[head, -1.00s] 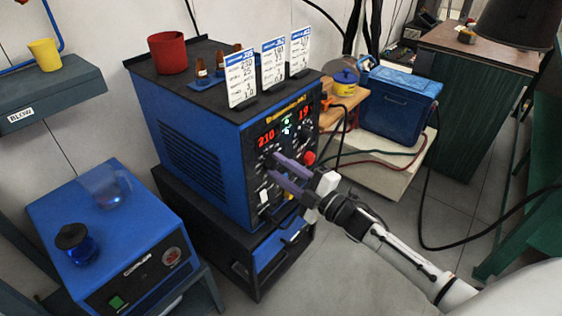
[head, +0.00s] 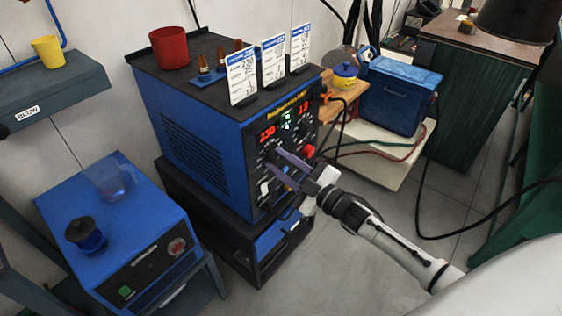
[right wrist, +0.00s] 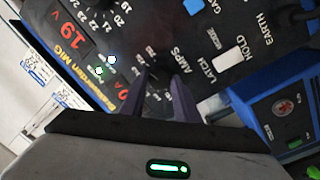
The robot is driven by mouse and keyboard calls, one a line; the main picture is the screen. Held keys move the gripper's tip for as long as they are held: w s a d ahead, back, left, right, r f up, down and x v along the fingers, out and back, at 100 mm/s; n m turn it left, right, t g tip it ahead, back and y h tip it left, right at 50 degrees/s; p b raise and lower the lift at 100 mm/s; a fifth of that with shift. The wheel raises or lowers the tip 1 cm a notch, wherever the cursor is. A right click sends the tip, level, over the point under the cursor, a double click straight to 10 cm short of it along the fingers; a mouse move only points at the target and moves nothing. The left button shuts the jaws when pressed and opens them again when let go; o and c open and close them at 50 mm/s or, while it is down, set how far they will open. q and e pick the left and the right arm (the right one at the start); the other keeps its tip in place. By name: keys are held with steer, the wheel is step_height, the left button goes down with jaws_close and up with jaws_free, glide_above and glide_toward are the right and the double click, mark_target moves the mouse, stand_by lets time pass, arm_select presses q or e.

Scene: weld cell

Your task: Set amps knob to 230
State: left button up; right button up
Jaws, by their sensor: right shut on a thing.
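The welder (head: 190,130) is a blue box with a black front panel in the head view. Its left red display (head: 267,133) reads 230 and its right red display reads 19. My right gripper (head: 279,157) reaches in from the right to the panel, below the left display. In the right wrist view its two purple fingers (right wrist: 160,88) are shut around the dark amps knob (right wrist: 158,78), next to the AMPS lettering. The fingers hide much of the knob. My left gripper is not in view.
Number cards (head: 272,62), a red pot (head: 169,48) and small orange-tipped parts stand on the welder. A blue unit (head: 120,225) with a dark-lidded jar is at lower left. A blue cooler box (head: 396,95) and cables lie to the right.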

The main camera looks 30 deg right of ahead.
steer(key=o, duration=1)
steer(key=shift+o, duration=0.2)
steer(key=v, duration=1)
steer(key=shift+s, duration=0.1)
steer(key=s+a+f+m+g+h, duration=0.1)
steer(key=s+a+f+m+g, duration=0.3)
steer(key=s+a+f, duration=0.3)
steer(key=s+a+f+m+g+h, duration=0.1)
steer(key=s+a+f+m+g, duration=0.4)
steer(key=s+a+f, duration=0.3)
steer(key=s+f+m, duration=0.1)
steer(key=s, duration=0.3)
steer(key=shift+s+h, duration=0.25)
steer(key=shift+h, duration=0.15)
